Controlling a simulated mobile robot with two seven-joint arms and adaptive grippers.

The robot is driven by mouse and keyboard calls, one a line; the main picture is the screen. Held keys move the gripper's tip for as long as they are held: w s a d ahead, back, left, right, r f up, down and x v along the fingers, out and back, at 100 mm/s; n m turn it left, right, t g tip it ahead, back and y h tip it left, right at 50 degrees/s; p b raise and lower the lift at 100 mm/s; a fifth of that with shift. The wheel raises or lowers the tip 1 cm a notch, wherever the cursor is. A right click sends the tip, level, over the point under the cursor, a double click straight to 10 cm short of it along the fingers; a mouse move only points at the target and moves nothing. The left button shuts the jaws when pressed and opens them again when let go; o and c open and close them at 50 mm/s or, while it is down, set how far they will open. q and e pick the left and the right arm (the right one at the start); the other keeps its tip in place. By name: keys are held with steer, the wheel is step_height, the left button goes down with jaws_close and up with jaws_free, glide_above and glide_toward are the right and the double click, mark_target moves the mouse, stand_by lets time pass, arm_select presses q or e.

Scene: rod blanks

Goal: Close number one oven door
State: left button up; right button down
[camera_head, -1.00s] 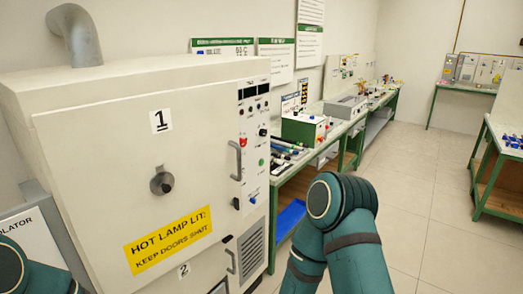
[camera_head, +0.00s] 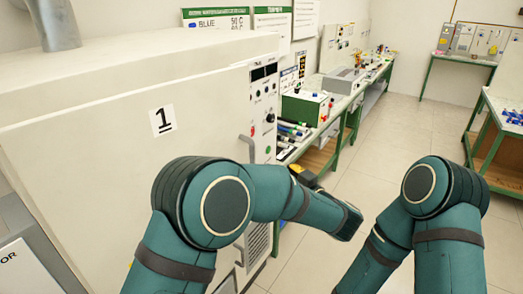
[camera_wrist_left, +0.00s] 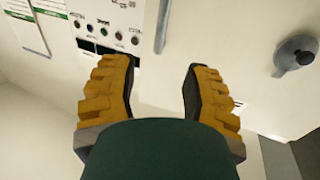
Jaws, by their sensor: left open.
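The number one oven door (camera_head: 95,150) is the large cream panel marked "1" (camera_head: 163,121) at left in the head view. I cannot tell how far it stands open. Its metal handle (camera_head: 247,149) is near its right edge. In the left wrist view the handle (camera_wrist_left: 162,25) is beyond the fingertips, with the door's round knob (camera_wrist_left: 297,55) at right. My left gripper (camera_wrist_left: 157,85) is open and empty, in front of the oven and apart from the handle. In the head view my left arm hides the lower door. My right gripper is out of view.
The oven's control panel (camera_head: 263,110) stands right of the door; it also shows in the left wrist view (camera_wrist_left: 112,28). A green-framed bench (camera_head: 330,130) with equipment runs behind. The pale floor (camera_head: 390,140) at right is clear.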

mark_target(254, 155)
arm_select(q)
steer(key=x, duration=1.3)
steer(key=shift+w+a, duration=0.2)
steer(key=shift+a, duration=0.1)
jaws_close()
steer(key=x, duration=0.2)
steer(key=p+x, duration=0.1)
steer(key=x, duration=0.2)
steer(key=a+x, duration=0.1)
steer(key=x, duration=0.2)
steer(key=shift+s+a+f+p, duration=0.15)
steer(key=shift+s+p, duration=0.2)
steer(key=shift+s, duration=0.05)
